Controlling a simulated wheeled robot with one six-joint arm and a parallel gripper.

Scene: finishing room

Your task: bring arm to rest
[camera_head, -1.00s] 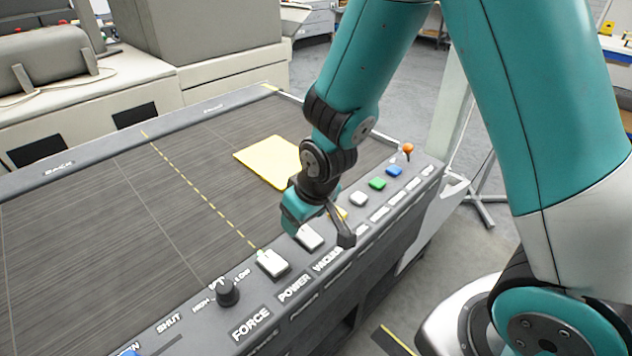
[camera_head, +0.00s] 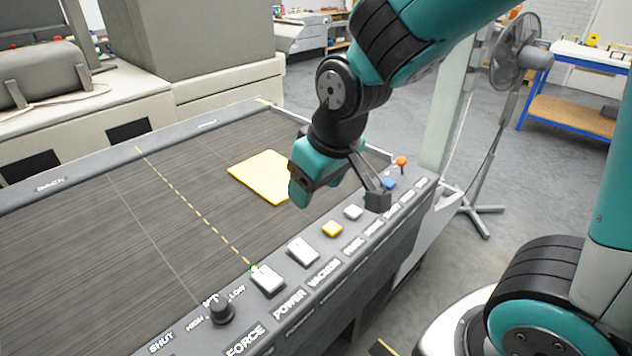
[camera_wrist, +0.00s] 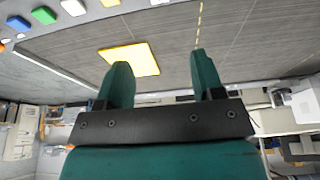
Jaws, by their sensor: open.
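My gripper (camera_head: 345,200) hangs over the front right part of the machine's control strip in the head view, raised clear of the buttons. In the wrist view its two teal fingers (camera_wrist: 160,82) stand apart with nothing between them. The arm is bent, its elbow up at the top right of the head view. The link and wrist hide part of the bed and some buttons.
A yellow sheet (camera_head: 262,176) lies on the dark bed (camera_head: 90,240). Along the front edge are a black knob (camera_head: 221,309), white switches (camera_head: 268,280), a yellow button (camera_head: 332,229) and an orange-topped lever (camera_head: 401,163). A fan (camera_head: 515,50) stands on the right.

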